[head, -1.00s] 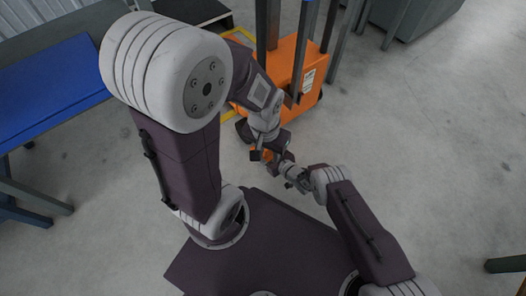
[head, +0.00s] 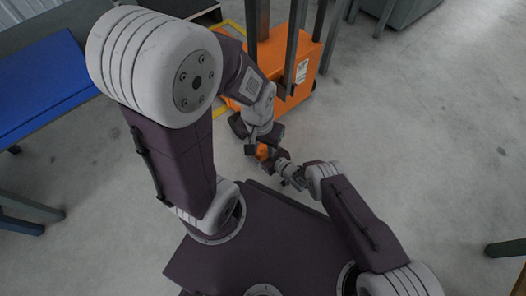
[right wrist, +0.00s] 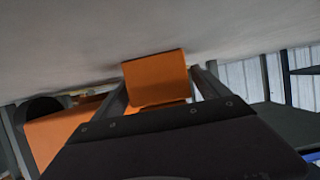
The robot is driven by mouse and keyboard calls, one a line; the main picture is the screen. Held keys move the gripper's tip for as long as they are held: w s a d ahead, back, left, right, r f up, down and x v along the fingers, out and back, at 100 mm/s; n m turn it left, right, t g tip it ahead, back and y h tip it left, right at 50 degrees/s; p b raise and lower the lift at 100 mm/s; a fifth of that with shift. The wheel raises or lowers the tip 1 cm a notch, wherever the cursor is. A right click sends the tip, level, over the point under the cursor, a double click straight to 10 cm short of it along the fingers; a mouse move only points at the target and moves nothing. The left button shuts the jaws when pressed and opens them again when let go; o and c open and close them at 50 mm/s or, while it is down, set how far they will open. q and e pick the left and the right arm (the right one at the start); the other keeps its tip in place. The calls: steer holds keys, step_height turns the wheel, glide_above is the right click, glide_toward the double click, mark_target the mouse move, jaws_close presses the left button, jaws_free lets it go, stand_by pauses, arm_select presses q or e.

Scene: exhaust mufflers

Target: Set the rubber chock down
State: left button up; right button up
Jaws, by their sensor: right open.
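A small orange block, which I take for the rubber chock (head: 263,152), shows at the end of my left gripper (head: 264,148), partly hidden by dark gripper parts. My left gripper points down, and its fingers are too small to tell open from shut. My right gripper (head: 280,168) comes in from the right, its tip close to the block. In the right wrist view an orange block (right wrist: 153,75) stands between the spread fingers of my right gripper (right wrist: 160,85). The gripper body hides its lower part. I cannot tell whether the fingers touch it.
An orange wheeled machine (head: 298,75) with grey uprights stands just beyond the grippers. A blue-topped table (head: 45,85) is at the left and a grey bin (head: 405,15) at the top right. Bare concrete floor (head: 430,130) is free at the right.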

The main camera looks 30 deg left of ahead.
mark_target(266, 152)
steer(key=d+r+p, duration=0.1)
steer(key=p, duration=0.3)
steer(key=s+d+r+p, duration=0.1)
steer(key=d+p, duration=0.1)
steer(key=p, duration=0.1)
steer(key=shift+s+r+p, duration=0.1)
steer(key=shift+r+p, duration=0.2)
steer(key=shift+p, duration=0.05)
steer(key=p+v, duration=0.3)
steer(key=p, duration=0.1)
steer(key=p+v, duration=0.4)
steer(key=shift+s+d+f, duration=0.1)
steer(key=shift+d, duration=0.2)
steer(key=shift+s+d+p, duration=0.15)
steer(key=shift+d+p, duration=0.15)
steer(key=shift+f, duration=0.1)
